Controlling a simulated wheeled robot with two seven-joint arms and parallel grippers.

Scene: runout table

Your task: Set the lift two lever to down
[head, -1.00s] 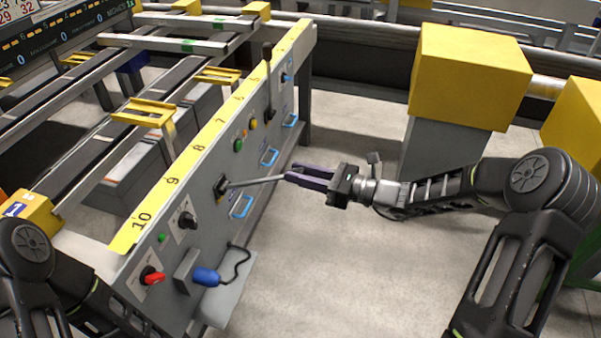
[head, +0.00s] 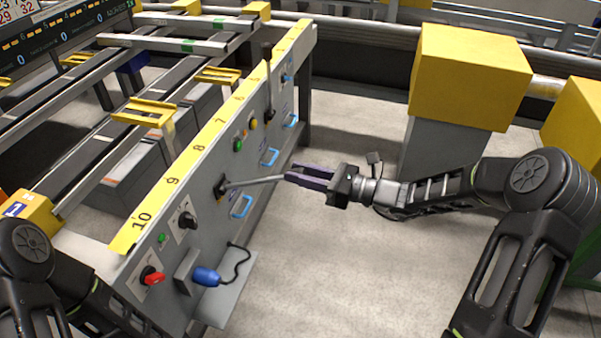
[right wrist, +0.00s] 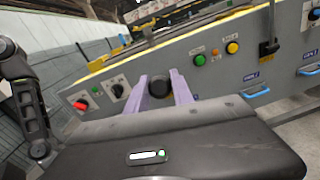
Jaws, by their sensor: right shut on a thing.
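A long grey lever (head: 252,182) sticks out from the side panel of the runout table, roughly level. Its label is too small to read in the head view. My right gripper (head: 290,175) is shut on the lever's outer end. In the right wrist view, the lever's dark round end (right wrist: 159,87) sits between the purple fingers of my right gripper (right wrist: 165,84).
The panel (head: 205,222) carries a red switch (head: 153,277), a black knob (head: 187,221), a green button (head: 239,145), a yellow button (head: 253,124) and blue handles (head: 241,207). A blue pendant (head: 206,276) rests on a low shelf. A yellow box (head: 470,75) stands right; floor between is clear.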

